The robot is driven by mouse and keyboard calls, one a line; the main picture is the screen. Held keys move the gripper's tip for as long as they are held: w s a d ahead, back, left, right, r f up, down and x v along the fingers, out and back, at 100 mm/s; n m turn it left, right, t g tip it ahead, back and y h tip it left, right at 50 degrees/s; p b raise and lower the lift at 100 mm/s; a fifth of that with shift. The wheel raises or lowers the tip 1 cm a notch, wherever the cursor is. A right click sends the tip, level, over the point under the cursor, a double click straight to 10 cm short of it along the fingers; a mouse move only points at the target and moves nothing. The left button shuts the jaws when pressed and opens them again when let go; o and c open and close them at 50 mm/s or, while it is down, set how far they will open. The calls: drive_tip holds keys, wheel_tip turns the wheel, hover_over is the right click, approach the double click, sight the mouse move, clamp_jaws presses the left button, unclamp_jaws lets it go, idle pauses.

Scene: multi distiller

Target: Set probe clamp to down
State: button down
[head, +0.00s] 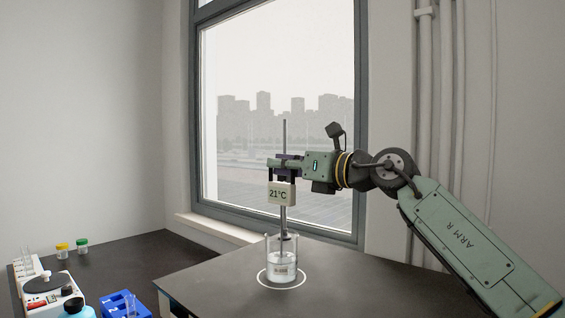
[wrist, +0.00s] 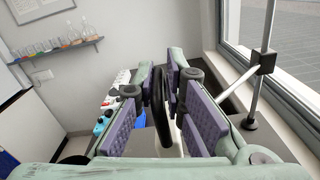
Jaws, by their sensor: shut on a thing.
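The probe clamp (wrist: 262,62) is a dark block on a thin upright metal rod (wrist: 267,25) at the right of the wrist view. In the head view, a display reading 21°C (head: 281,194) hangs below my gripper (head: 280,165). My gripper (wrist: 159,105) is shut on a dark loop-shaped part between its purple pads, which appears to belong to the probe clamp. A glass beaker (head: 281,262) with clear liquid stands below the display. My gripper hides much of the clamp in the head view.
The beaker stands inside a white ring on the dark bench (head: 225,285). A window (head: 280,70) is close behind. At the left are a white device (head: 55,290), a blue rack (head: 122,303) and small capped jars (head: 62,250). Bench around the beaker is clear.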

drive_tip(key=shift+s+a+f, duration=0.1)
drive_tip(key=shift+a+f, duration=0.15)
drive_tip(key=shift+f, duration=0.05)
drive_tip(key=c, duration=1.7)
unclamp_jaws()
drive_tip(key=shift+d+r, duration=0.1)
drive_tip(key=shift+d, duration=0.2)
drive_tip(key=shift+v, duration=3.55)
